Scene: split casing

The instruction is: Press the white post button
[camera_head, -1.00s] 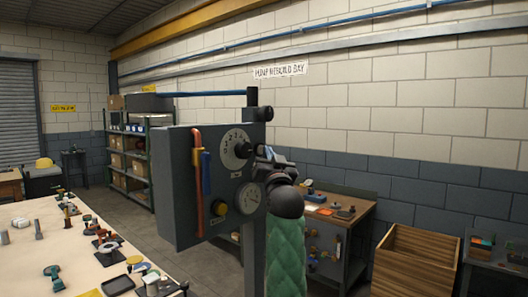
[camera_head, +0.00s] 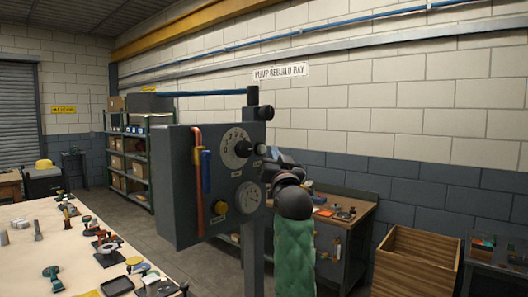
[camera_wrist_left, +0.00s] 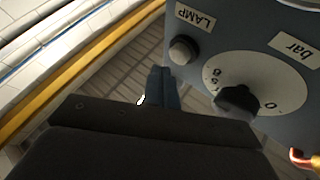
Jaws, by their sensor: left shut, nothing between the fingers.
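The white post button (camera_head: 261,150) is a small pale round cap near the right edge of a grey-blue panel, right of the upper dial. In the left wrist view the pale cap (camera_wrist_left: 184,49) sits beside a LAMP label, with the dial at its lower right. My left gripper (camera_head: 271,157) is shut and empty, just right of and slightly below the button. It looks apart from it, though the depth gap is hard to judge. My gripper's dark body fills the lower part of the left wrist view. My right gripper is out of view.
A table (camera_head: 25,270) with loose parts stands left. A workbench and wooden crate (camera_head: 415,262) stand behind, at right.

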